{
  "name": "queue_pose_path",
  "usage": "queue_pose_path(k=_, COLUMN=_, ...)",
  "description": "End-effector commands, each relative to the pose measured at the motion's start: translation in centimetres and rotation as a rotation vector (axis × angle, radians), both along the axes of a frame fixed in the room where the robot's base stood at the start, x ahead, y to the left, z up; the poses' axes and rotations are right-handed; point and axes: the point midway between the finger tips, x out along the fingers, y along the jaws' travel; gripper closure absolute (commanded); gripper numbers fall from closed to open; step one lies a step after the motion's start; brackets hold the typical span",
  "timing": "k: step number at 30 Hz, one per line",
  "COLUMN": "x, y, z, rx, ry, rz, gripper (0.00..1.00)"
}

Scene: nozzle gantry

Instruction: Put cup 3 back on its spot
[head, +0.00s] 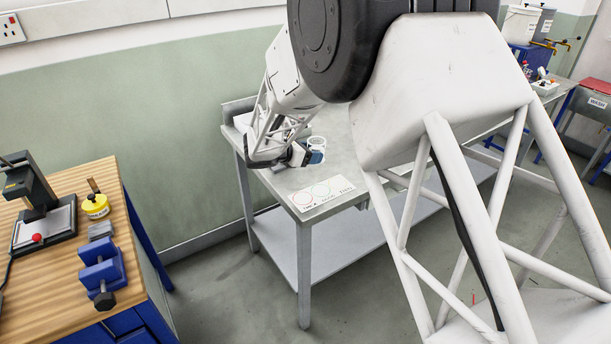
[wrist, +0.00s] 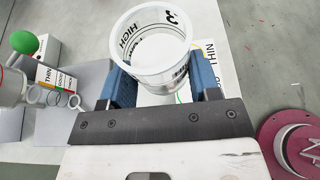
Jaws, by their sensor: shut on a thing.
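Cup 3 (wrist: 150,62) is a clear, white-rimmed cup marked "3" and "HIGH". My gripper (wrist: 162,84) is shut on it, with one blue finger on each side. In the head view the cup (head: 317,142) looks about upright at my gripper (head: 309,155), over the grey table. I cannot tell whether its base touches anything. A white card (head: 338,187) with printed circles and labels lies at the table's front corner, nearer the camera than the cup.
A green knob (wrist: 24,42) and a labelled grey block (wrist: 88,75) with rings beside it show at the left of the wrist view. A dark red round object (wrist: 292,145) is at lower right. A wooden bench (head: 75,240) stands apart at left.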

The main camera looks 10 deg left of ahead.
Motion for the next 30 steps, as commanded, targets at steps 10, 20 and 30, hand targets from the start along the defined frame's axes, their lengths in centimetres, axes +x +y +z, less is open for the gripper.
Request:
queue_pose_path(k=10, x=-8.8, y=-1.9, z=-3.9, rx=-0.001, ry=0.001, rz=-0.126, gripper=0.66)
queue_pose_path(k=20, x=-10.4, y=-2.4, z=-4.5, rx=0.0, ry=0.0, rz=-0.149, gripper=0.66)
queue_pose_path(k=30, x=-10.0, y=-2.2, z=-4.6, rx=0.0, ry=0.0, rz=-0.149, gripper=0.66)
